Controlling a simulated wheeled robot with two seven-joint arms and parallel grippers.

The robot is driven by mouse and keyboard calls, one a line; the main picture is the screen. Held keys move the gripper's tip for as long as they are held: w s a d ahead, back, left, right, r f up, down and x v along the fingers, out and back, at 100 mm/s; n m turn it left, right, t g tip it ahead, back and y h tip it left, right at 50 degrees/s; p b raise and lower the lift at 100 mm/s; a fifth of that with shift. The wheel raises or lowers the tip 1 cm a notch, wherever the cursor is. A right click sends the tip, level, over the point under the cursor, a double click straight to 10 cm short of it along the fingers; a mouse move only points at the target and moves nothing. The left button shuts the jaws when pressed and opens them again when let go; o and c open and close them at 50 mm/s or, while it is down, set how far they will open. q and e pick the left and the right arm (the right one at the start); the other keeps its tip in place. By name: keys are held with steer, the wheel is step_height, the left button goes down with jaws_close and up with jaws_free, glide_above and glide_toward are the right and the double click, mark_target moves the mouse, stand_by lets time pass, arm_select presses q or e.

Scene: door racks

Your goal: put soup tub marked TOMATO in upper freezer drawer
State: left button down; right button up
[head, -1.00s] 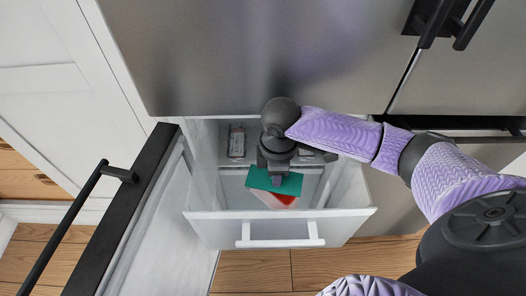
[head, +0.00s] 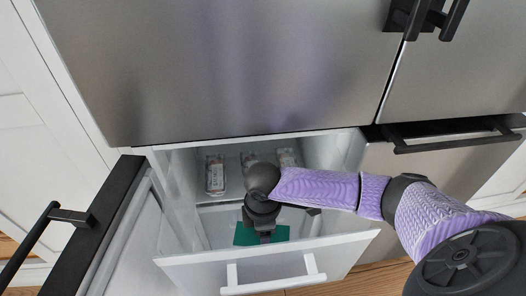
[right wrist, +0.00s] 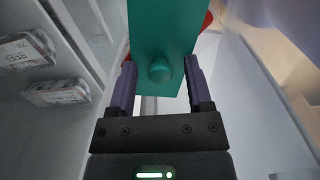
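A teal rectangular piece with a round knob (right wrist: 160,70), like a tub lid, lies in the open white freezer drawer (head: 270,257). It also shows in the head view (head: 248,234). No TOMATO marking is readable. Bits of red (right wrist: 207,20) show past its edges in the right wrist view. My right gripper (right wrist: 160,78) reaches down into the drawer. Its fingers stand apart on either side of the knob, with gaps showing between. The gripper also shows over the teal piece in the head view (head: 262,232). My left gripper is not in view.
Several small printed packages (head: 215,174) lie at the back of the drawer; two (right wrist: 56,92) show left in the wrist view. An open door with a black handle (head: 45,240) stands at the left. Closed steel doors (head: 230,70) rise above the drawer.

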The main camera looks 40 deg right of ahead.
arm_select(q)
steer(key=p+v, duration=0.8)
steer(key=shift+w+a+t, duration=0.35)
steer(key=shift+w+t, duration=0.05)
arm_select(e)
step_height(320, 180, up, 12)
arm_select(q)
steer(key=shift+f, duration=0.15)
arm_select(e)
steer(key=shift+r, duration=0.1)
